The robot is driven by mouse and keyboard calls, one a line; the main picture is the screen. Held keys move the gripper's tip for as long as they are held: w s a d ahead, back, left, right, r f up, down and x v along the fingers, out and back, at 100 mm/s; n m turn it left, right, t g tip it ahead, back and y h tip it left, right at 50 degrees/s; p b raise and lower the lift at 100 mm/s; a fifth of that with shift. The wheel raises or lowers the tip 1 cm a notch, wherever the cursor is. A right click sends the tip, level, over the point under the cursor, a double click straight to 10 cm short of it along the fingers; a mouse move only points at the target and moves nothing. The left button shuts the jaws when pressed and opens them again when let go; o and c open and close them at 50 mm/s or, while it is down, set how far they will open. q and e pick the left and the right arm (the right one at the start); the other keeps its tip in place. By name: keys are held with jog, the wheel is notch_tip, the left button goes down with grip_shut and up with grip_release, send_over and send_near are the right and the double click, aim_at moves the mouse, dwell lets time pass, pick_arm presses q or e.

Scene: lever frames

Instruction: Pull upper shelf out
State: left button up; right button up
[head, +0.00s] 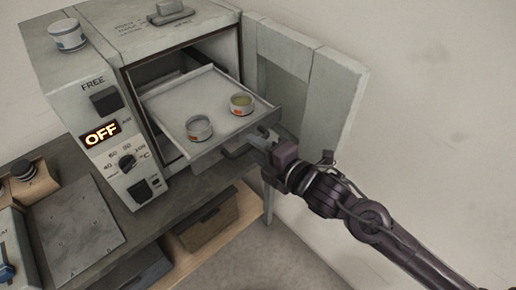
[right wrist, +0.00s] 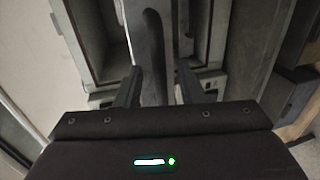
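The upper shelf (head: 214,84) is a pale tray that sticks partly out of the open grey oven (head: 130,160). Two small tins, one (head: 199,127) near the front left and one (head: 241,103) at the right, stand on it. A dark handle (head: 236,153) is on the shelf's front; it also shows in the right wrist view (right wrist: 154,60). My right gripper (head: 262,140) is at this handle. In the right wrist view its two fingers (right wrist: 158,85) stand on either side of the handle, with a gap visible beside it. My left gripper is not in view.
The oven door (head: 318,95) stands open at the right, close to my right arm. A tin (head: 68,35) and a small grey object (head: 170,10) are on top of the oven. Below the bench (head: 80,225) are dark bins (head: 207,222). The floor in front is clear.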

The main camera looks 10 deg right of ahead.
jog(key=b+v, duration=0.2)
jog(key=v, duration=0.5)
jog(key=shift+s+d, duration=0.25)
jog(key=shift+s, duration=0.1)
jog(key=shift+r, duration=0.1)
